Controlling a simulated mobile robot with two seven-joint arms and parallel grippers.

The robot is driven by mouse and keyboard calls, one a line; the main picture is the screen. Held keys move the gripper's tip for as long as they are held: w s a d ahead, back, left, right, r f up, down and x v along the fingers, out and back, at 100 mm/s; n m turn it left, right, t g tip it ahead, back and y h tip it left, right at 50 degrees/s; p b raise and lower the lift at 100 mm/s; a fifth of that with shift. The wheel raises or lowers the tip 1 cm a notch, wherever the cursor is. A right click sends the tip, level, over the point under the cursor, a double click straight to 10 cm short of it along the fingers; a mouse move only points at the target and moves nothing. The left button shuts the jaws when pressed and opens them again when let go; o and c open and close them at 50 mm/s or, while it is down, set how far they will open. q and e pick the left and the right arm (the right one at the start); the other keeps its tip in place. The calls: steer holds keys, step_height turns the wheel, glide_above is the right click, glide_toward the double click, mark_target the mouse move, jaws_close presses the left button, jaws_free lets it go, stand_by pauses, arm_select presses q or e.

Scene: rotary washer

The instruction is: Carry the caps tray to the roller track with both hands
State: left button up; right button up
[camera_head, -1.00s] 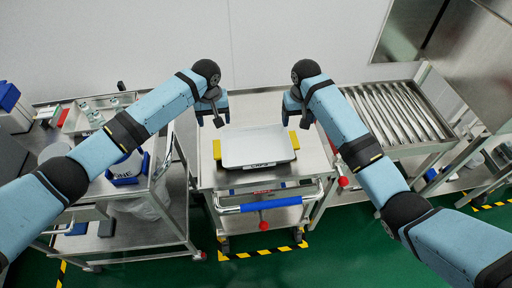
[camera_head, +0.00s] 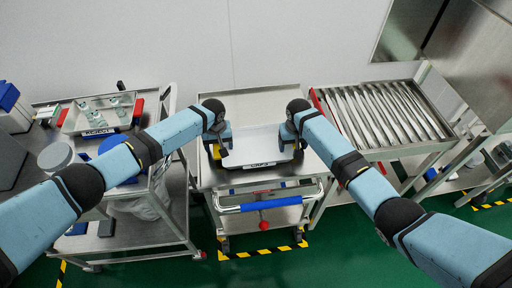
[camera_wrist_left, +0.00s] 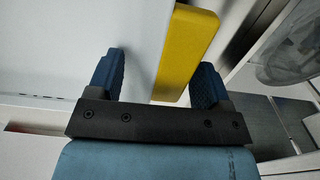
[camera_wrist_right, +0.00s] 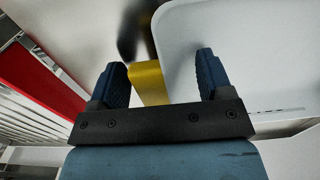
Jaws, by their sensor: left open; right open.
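The caps tray (camera_head: 255,144) is a shallow pale tray with a front label and yellow side handles. It rests on the steel cart (camera_head: 262,103) in the middle. My left gripper (camera_head: 219,147) is open at its left handle; in the left wrist view the yellow handle (camera_wrist_left: 187,52) and tray edge lie between the fingertips (camera_wrist_left: 158,78). My right gripper (camera_head: 294,137) is open at the right side; in the right wrist view the other handle (camera_wrist_right: 149,83) and tray rim lie between the fingertips (camera_wrist_right: 160,78). The roller track (camera_head: 388,113) stands to the right.
A red bar (camera_head: 318,102) edges the track's near left end. The cart's blue push handle (camera_head: 270,204) faces me. On the left, another cart holds a reject tray (camera_head: 97,133) and tubs. A steel housing (camera_head: 470,60) overhangs at upper right.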

arm_select(q)
steer(key=shift+c, duration=0.5)
arm_select(e)
steer(key=shift+c, duration=0.5)
arm_select(q)
steer(key=c, duration=1)
arm_select(e)
steer(key=c, duration=1)
arm_select(q)
steer(key=shift+r, duration=0.15)
steer(key=shift+c, duration=0.2)
arm_select(e)
steer(key=shift+r, duration=0.15)
steer(key=shift+c, duration=0.2)
